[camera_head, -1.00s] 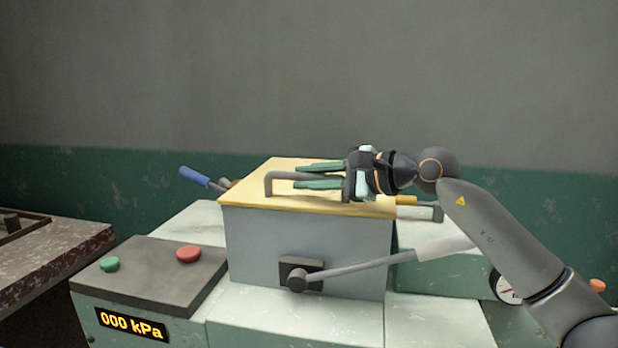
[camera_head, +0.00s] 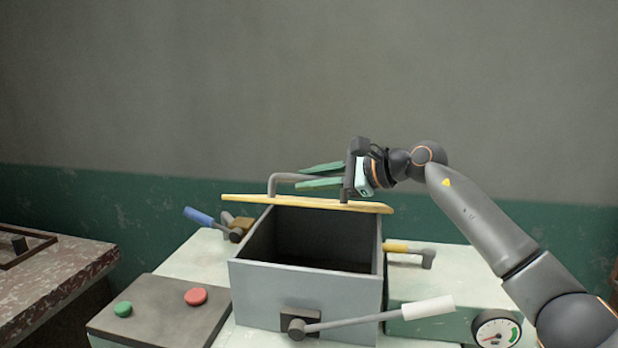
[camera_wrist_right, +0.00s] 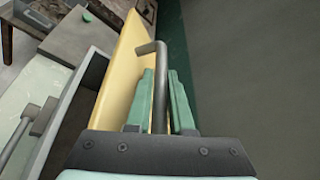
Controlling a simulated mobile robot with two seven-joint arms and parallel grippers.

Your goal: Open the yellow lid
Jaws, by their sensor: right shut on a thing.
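The yellow lid (camera_head: 240,200) is raised and tilted up at the back of the grey box (camera_head: 300,292), seen nearly edge-on in the head view. The box's dark inside shows below it. A grey bar handle (camera_head: 271,185) stands on the lid. My right gripper (camera_head: 318,177) is shut on this handle, with its green fingers on either side of the bar. In the right wrist view the bar (camera_wrist_right: 160,85) runs between the two fingers, beside the yellow lid (camera_wrist_right: 122,75). My left gripper is not in view.
A lever with a white grip (camera_head: 428,307) sits at the box front. A blue-handled lever (camera_head: 198,216) and a yellow-banded lever (camera_head: 397,247) flank the box. A panel with green (camera_head: 123,309) and red (camera_head: 196,296) buttons is front left. A gauge (camera_head: 497,332) is at right.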

